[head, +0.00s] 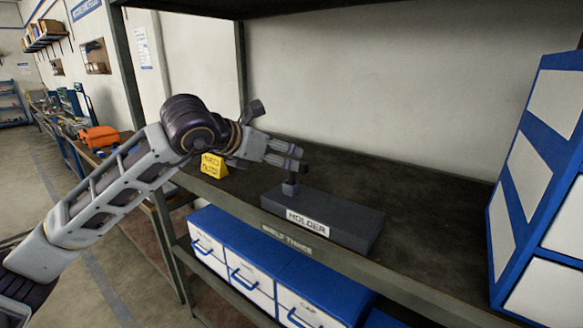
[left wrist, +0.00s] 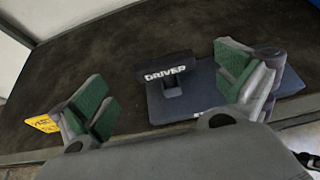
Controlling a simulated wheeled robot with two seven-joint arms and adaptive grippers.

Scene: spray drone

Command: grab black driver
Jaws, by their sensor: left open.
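The black driver, lettered "DRIVER", shows in the left wrist view (left wrist: 165,67). It has a wide head on a short post and stands at the holder. In the head view its post (head: 290,188) rises from the left end of the dark holder (head: 345,217), and my gripper hides part of its head. The holder is a flat block on the shelf, also in the left wrist view (left wrist: 205,88). My left gripper (head: 298,157) is open at the driver. In the left wrist view its green-padded fingers (left wrist: 165,90) are spread wide, with the driver between and beyond them. My right gripper is not in view.
A yellow sign (head: 213,165) stands on the shelf left of the holder. A blue and white cabinet (head: 530,180) stands at the right. Blue and white drawers (head: 240,255) sit below. The shelf behind the holder (head: 400,185) is clear. A dark upright (head: 127,70) rises at the left.

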